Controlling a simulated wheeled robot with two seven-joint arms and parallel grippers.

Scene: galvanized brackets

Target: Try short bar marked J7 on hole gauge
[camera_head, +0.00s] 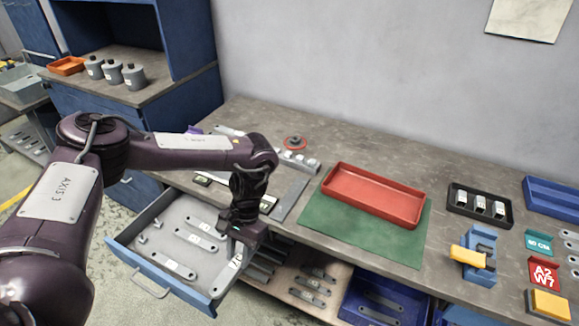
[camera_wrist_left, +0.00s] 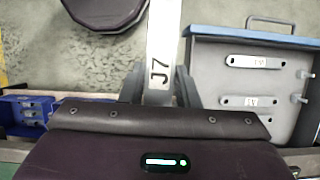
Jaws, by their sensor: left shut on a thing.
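My left gripper (camera_head: 238,234) is shut on a pale metal bar (camera_head: 229,268). The bar hangs down from the jaws, by the right end of the open drawer in the head view. In the left wrist view the bar (camera_wrist_left: 162,40) stands between the fingers (camera_wrist_left: 160,88) and its mark J7 reads clearly; its near end is hidden by the gripper. I cannot tell for sure which thing is the hole gauge; a grey block with pale round tops (camera_head: 298,160) and a flat grey strip (camera_head: 290,199) lie on the bench behind my arm. My right gripper is not in view.
The open drawer (camera_head: 120,244) holds several similar bars; it also shows in the left wrist view (camera_wrist_left: 235,75). A red tray (camera_head: 345,206) stands on a green mat (camera_head: 318,229). A shelf below the bench (camera_head: 290,290) holds more bars. A yellow-topped blue fixture (camera_head: 480,262) stands right.

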